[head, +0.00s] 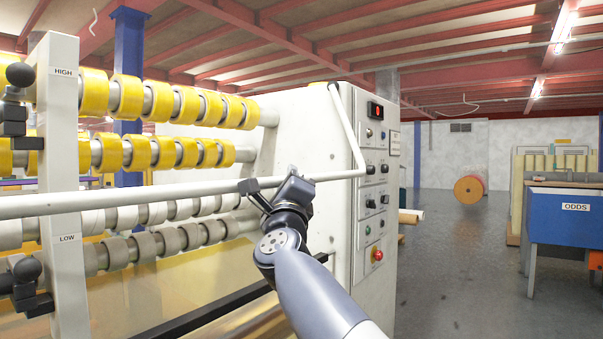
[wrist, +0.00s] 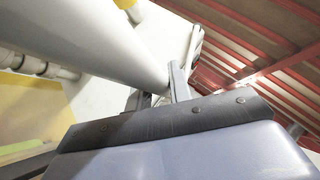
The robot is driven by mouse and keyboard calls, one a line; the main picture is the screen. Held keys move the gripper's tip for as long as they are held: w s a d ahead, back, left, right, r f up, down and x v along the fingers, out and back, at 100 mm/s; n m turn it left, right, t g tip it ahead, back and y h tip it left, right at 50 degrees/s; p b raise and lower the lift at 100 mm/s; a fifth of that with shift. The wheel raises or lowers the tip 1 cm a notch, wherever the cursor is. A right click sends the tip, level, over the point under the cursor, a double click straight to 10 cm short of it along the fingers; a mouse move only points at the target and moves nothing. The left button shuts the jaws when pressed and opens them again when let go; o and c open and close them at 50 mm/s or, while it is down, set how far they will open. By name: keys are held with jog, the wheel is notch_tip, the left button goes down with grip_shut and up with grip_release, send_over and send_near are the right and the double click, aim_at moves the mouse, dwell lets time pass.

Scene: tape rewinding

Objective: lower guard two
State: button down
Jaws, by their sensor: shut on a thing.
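A long white guard bar (head: 150,194) runs across the front of the tape machine, between the HIGH label (head: 63,72) and the LOW label (head: 67,238) on the left post. At its right end it joins a slanted white arm (head: 347,130) on the control cabinet. No number shows on the bar, so I cannot tell guard two by a mark. My gripper (head: 250,189) is shut on this bar, right of its middle. In the wrist view the bar (wrist: 90,38) fills the upper left, and my gripper's fingers (wrist: 162,88) are against its right part.
Yellow tape rolls (head: 130,98) sit on the upper shafts, and grey rollers (head: 145,246) lie below the bar. The cabinet (head: 375,215) has a red stop button (head: 377,254). A blue ODDS bin (head: 570,225) stands at right. The floor (head: 450,270) between is clear.

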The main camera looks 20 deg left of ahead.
jog(key=shift+w+a+f, duration=0.1)
jog(key=shift+a+f, duration=0.05)
jog(key=shift+a, duration=0.1)
jog(key=c, duration=1.3)
grip_release()
jog(key=shift+a, duration=0.1)
jog(key=b+v, duration=0.1)
jog(key=v, duration=0.9)
jog(key=shift+s+f, duration=0.25)
jog(key=shift+s, duration=0.05)
jog(key=p+x, duration=0.1)
jog(key=x, duration=0.9)
jog(key=shift+w+r, duration=0.25)
jog(key=shift+w, duration=0.05)
